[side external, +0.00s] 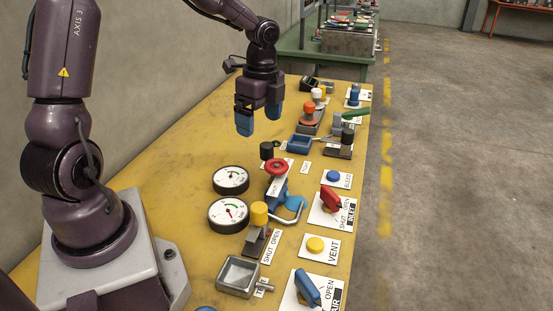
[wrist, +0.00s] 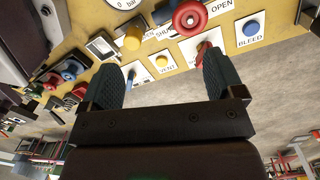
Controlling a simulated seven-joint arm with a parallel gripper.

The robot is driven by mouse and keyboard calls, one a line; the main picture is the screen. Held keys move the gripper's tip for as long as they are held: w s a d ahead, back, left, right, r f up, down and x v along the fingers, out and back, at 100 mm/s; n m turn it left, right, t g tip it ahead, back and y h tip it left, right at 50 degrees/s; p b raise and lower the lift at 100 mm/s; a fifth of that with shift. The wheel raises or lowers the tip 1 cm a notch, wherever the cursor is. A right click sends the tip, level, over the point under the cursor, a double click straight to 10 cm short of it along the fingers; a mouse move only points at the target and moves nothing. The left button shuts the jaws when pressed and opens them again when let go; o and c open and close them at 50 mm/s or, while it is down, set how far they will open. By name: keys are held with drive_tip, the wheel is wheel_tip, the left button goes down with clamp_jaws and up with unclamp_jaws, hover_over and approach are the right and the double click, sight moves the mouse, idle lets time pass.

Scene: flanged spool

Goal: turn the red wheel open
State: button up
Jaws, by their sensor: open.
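In the wrist view the red wheel (wrist: 190,15) is at the top edge, partly cut off, next to an OPEN label. My gripper (side external: 259,117) is open and empty, with blue fingertips pointing down. It is above the table, apart from the wheel and farther back along the bench in the side view. In the wrist view my gripper (wrist: 160,62) has its fingers spread wide.
Two gauges (side external: 230,180) lie left of the wheel. A black-topped post (side external: 266,150) stands just behind it. A yellow-knobbed valve (side external: 258,214) is in front. A red lever (side external: 331,199), blue BLEED button (side external: 334,176) and yellow VENT button (side external: 315,244) are to the right.

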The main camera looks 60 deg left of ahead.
sight(277, 163)
drive_tip(key=w+a+m, duration=0.1)
drive_tip(key=w+m, duration=0.4)
drive_tip(key=m, duration=0.6)
drive_tip(key=shift+t, duration=0.4)
drive_tip(key=f, duration=1.2)
drive_tip(key=shift+s+f, duration=0.25)
drive_tip(key=shift+f, duration=0.1)
drive_tip(key=c, duration=0.9)
